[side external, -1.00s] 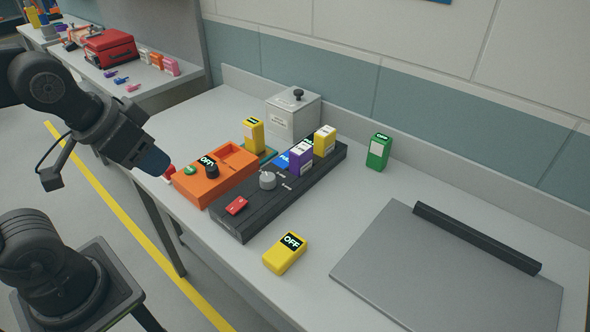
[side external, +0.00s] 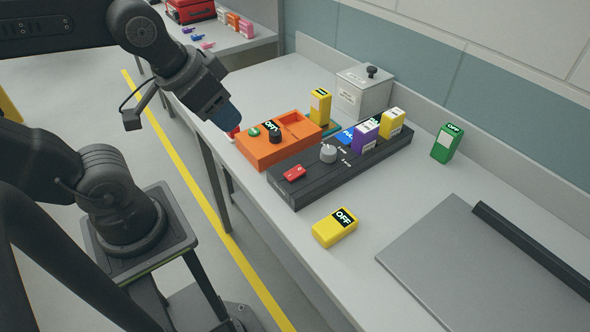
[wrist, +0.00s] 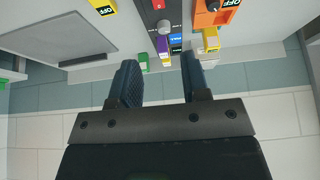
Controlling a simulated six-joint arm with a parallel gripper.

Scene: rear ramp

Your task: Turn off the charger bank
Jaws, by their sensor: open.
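The charger bank (side external: 318,180) is a long black unit on the bench. It has a red rocker switch (side external: 294,173) at its near end and a grey knob (side external: 328,153) further along. Blue, purple (side external: 365,136) and yellow (side external: 392,123) packs stand at its far end. In the wrist view the knob (wrist: 164,27) shows at the top, with the red switch (wrist: 158,4) at the edge. My gripper (side external: 228,120) is beside the left end of the orange unit, apart from the bank. Its blue fingers (wrist: 162,82) are spread and empty in the wrist view.
The orange unit (side external: 275,153) with a black knob sits left of the bank. A yellow OFF block (side external: 335,228) lies in front, and a green block (side external: 446,142) stands right. A grey lidded box (side external: 362,92) is behind. A grey plate (side external: 455,258) lies at right.

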